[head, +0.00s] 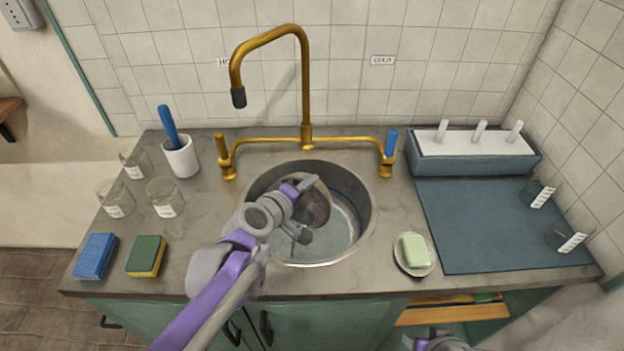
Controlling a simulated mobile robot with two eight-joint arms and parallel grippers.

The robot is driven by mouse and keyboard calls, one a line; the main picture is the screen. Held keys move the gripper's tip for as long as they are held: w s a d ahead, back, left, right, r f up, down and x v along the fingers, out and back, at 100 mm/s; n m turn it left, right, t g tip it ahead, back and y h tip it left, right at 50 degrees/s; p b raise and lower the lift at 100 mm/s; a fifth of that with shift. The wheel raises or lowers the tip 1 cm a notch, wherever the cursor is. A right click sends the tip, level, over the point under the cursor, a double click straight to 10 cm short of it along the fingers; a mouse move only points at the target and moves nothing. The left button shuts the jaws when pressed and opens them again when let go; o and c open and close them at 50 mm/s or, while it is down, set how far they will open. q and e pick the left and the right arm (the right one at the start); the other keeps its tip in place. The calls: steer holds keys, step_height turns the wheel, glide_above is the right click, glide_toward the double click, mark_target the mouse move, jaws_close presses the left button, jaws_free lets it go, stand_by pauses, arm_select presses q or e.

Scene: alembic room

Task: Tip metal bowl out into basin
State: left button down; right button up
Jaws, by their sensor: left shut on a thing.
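The round metal basin (357,232) is sunk into the grey counter. My left gripper (306,186) reaches over it from the front left and is shut on the metal bowl (316,209). The bowl is dark and round, held within the basin's outline and looking tilted. My gripper and wrist hide part of it, so its contents and whether it touches the basin cannot be told. Of my right arm only a small part shows at the bottom edge; its fingertips do not show.
A brass tap (304,90) arches behind the basin. Glass beakers (166,198), a white cup (181,158), a blue sponge (96,256) and a green-yellow sponge (147,256) stand left. A soap dish (428,268) and a dark mat (480,235) lie right.

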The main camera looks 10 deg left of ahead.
arm_select(q)
steer(key=s+a+f+t+h+b, duration=0.1)
steer(key=s+a+t+h+b, duration=0.1)
steer(key=s+t, duration=0.3)
steer(key=shift+s+t+b, duration=0.3)
steer(key=shift+s, duration=0.25)
stand_by(1.9)
